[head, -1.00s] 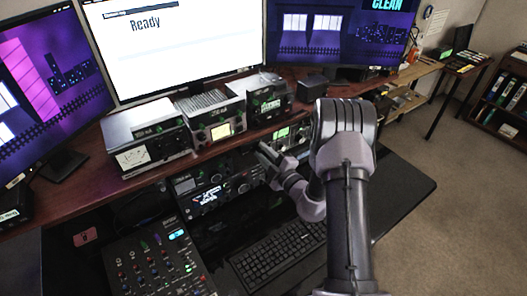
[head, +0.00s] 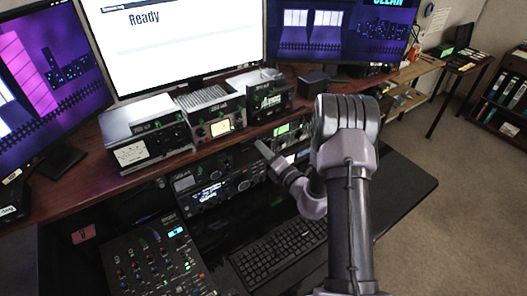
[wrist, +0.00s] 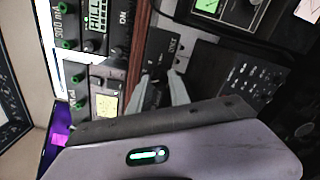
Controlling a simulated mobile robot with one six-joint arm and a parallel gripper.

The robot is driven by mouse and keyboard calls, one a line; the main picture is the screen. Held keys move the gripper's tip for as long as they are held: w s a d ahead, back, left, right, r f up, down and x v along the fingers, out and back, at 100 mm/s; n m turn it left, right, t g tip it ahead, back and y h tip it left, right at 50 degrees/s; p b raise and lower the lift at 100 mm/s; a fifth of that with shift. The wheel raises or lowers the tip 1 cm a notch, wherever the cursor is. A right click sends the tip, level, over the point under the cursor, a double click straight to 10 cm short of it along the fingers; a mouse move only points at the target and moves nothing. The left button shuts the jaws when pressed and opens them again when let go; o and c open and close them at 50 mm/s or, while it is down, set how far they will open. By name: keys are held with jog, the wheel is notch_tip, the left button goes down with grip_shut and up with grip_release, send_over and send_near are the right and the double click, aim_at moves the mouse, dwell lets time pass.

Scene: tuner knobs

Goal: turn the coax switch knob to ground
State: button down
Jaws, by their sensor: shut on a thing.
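My gripper (head: 262,147) reaches in under the wooden shelf, and its jaws are mostly hidden by the wrist in the head view. In the wrist view my gripper (wrist: 159,77) has its two pale fingers close on either side of a small dark knob, the coax switch knob (wrist: 158,72). The knob stands on a small dark box with a grey label (wrist: 165,44), which seems to be the coax switch. The fingers are shut on the knob. Its pointer and the ground mark are too small to read.
Radios (head: 145,135) stand on the shelf above, with monitors (head: 185,40) behind. A black radio (head: 212,185) sits under the shelf, left of my gripper. A mixer (head: 150,255) and keyboard (head: 280,255) lie on the lower desk. The desk's right end (head: 405,190) is clear.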

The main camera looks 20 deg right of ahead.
jog(key=shift+d+f+n+b, duration=0.1)
jog(key=shift+n+b, duration=1.1)
jog(key=shift+n, duration=1.35)
jog(key=shift+f+n+b, duration=0.1)
jog(key=shift+n+b, duration=1.1)
jog(key=shift+n, duration=1.35)
jog(key=shift+r+n, duration=0.1)
jog(key=shift+n, duration=0.2)
jog(key=c, duration=1.2)
grip_release()
jog(key=s+d, duration=0.3)
jog(key=s, duration=1.4)
jog(key=shift+d, duration=0.15)
